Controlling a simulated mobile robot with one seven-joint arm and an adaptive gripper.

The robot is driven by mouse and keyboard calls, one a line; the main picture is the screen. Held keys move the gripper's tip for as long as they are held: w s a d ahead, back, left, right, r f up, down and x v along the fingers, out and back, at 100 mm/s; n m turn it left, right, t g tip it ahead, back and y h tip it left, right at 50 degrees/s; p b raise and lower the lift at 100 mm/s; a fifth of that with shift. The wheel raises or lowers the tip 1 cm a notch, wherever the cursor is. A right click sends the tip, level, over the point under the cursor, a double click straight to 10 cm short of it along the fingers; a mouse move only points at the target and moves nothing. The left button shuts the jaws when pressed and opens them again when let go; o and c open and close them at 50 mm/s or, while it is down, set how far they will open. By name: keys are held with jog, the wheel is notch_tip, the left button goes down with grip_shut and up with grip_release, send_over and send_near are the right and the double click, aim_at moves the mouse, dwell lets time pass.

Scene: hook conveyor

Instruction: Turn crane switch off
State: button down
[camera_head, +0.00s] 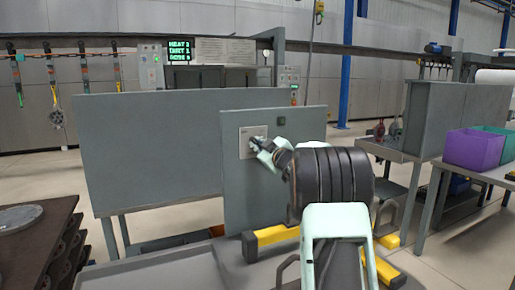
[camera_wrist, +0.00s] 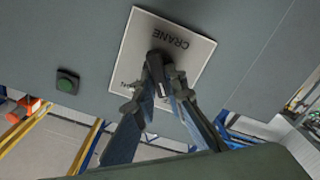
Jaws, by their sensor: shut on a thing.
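The crane switch plate (camera_head: 243,149) is a light panel on the grey upright board, left of my arm in the head view. In the wrist view the plate (camera_wrist: 135,40) shows the word CRANE, upside down. A dark switch knob (camera_wrist: 154,68) stands out from the plate's middle. My gripper (camera_wrist: 160,90) has its two fingers on either side of the knob and is shut on it. In the head view my gripper (camera_head: 258,146) is at the plate and partly hides the knob. The knob's exact setting is hard to read.
A green button (camera_wrist: 67,81) sits on the board beside the plate. A larger grey panel (camera_head: 150,145) stands behind. A yellow floor frame (camera_head: 272,236) is below. A purple bin (camera_head: 474,148) is on the right table, and a dark rack (camera_head: 40,240) stands at left.

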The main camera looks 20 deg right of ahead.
jog(key=shift+n, duration=0.4)
jog(key=c, duration=2)
grip_release()
jog(key=shift+o, duration=0.2)
jog(key=shift+s, duration=0.1)
jog(key=s, duration=1.2)
jog(key=shift+d, duration=0.2)
jog(key=shift+w, duration=0.1)
